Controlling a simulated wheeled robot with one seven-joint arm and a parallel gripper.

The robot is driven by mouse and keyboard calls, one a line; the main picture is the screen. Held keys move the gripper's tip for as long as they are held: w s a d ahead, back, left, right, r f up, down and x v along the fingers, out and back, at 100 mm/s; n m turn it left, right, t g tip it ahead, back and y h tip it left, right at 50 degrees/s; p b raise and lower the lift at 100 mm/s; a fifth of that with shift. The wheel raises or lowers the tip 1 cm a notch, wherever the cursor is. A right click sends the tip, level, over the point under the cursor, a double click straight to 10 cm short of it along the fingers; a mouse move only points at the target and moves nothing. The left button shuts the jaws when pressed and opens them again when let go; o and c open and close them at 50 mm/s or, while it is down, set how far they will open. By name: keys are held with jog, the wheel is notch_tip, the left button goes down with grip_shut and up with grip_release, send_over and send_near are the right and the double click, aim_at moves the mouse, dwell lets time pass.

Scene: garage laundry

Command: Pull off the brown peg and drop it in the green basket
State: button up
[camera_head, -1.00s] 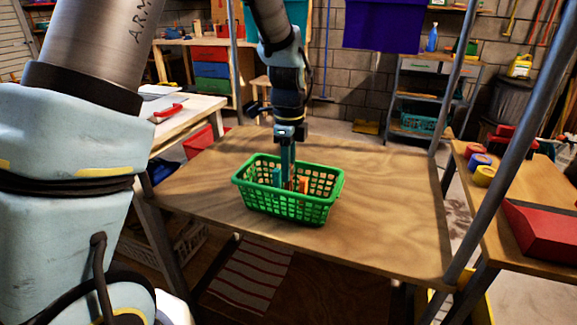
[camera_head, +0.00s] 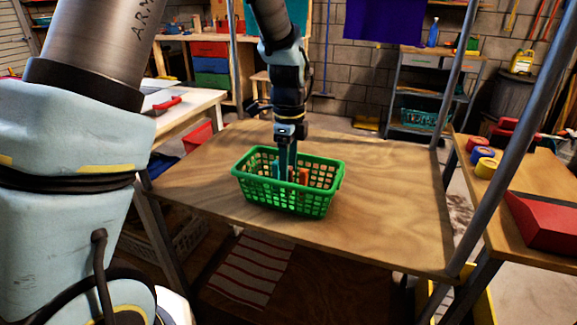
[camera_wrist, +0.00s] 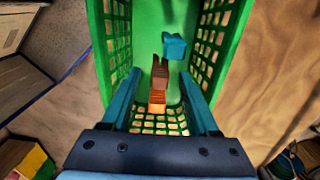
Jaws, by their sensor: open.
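The green basket (camera_head: 305,204) stands on the wooden table; its inside fills the middle of the wrist view (camera_wrist: 140,25). The brown peg (camera_wrist: 160,74) lies inside the basket, between my fingers in the picture and seemingly touching neither. My gripper (camera_head: 287,174) points down into the basket, open, and its two teal fingers also frame the wrist view (camera_wrist: 161,78). A blue-teal peg (camera_wrist: 174,46) and an orange peg (camera_wrist: 157,101) are in the basket too, on either side of the brown one. How deep the fingertips reach is hard to tell.
The wooden table (camera_head: 390,195) is clear around the basket. Grey metal posts rise at its edges. A side bench on the right holds tape rolls (camera_head: 484,167) and a red box (camera_head: 545,222). A white table (camera_head: 195,105) stands at the left.

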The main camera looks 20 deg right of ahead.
jog(key=shift+r, duration=0.1)
notch_tip(320, 180, up, 11)
jog(key=w+a+n+p, duration=0.2)
jog(key=a+n+p, duration=0.1)
jog(key=a+n, duration=1)
jog(key=s+a+n+t+p, duration=0.1)
jog(key=s+a+n, duration=0.2)
jog(key=a+n, duration=0.3)
jog(key=s+a+f+n+p, duration=0.1)
jog(key=s+a+n+p, duration=0.1)
jog(key=a+n, duration=0.4)
jog(key=shift+s+a+f+n+t, duration=0.3)
jog(key=shift+s+a+t, duration=0.15)
jog(key=shift+a, duration=2.15)
